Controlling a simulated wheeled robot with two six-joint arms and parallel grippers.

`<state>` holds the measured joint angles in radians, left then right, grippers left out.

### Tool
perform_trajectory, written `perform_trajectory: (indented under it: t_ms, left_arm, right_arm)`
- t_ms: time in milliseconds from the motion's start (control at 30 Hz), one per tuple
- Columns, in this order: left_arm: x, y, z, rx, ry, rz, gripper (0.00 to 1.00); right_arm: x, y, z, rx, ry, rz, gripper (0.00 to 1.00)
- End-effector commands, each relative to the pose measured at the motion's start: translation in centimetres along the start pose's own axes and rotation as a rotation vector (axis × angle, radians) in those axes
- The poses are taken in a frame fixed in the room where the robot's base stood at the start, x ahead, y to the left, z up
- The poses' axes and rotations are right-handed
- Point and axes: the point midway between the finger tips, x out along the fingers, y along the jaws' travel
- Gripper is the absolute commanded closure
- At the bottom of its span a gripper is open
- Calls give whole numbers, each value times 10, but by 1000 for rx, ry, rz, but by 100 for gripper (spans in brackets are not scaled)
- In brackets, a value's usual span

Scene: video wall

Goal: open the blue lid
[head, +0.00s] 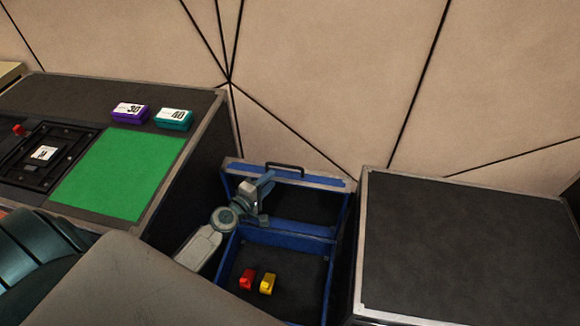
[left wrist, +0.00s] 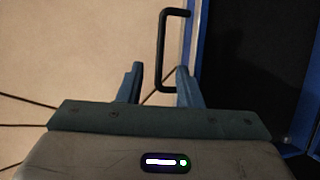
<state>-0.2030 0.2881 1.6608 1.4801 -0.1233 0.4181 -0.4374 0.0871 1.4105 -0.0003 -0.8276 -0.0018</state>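The blue lid (head: 300,228) stands raised at the back of a blue-framed box (head: 329,262), with its dark inner face toward me. A black handle (head: 285,165) sits at its upper edge. My left gripper (head: 267,186) is beside the lid's upper left part, just below the handle. In the left wrist view, the two fingers (left wrist: 160,82) are apart. The handle (left wrist: 162,45) shows between and beyond the fingertips, and the lid's blue edge (left wrist: 201,40) is on the right. I cannot tell whether a finger touches the lid. My right gripper is not in view.
A red piece (head: 247,279) and a yellow piece (head: 267,284) lie inside the box. A dark cabinet (head: 460,245) stands right of it. On the left, a counter holds a green mat (head: 120,172), a purple box (head: 130,112) and a teal box (head: 173,119). A wall is close behind.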

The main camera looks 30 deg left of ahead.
Motion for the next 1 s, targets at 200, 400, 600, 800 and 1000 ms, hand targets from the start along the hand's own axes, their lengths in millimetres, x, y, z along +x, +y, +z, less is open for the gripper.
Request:
perform_trajectory:
  t_ms: [200, 400, 600, 800, 1000]
  left_arm:
    - [39, 1, 0, -1, 1, 1, 68]
    - [74, 0, 0, 1, 0, 0, 68]
    - [94, -2, 0, 2, 0, -2, 68]
    - [98, -1, 0, 3, -1, -2, 68]
    - [98, -1, 0, 3, -1, -2, 76]
  right_arm:
    - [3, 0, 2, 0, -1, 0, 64]
    - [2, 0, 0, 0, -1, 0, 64]
    - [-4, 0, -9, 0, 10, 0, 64]
    - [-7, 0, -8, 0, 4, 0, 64]
    - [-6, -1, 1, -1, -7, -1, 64]
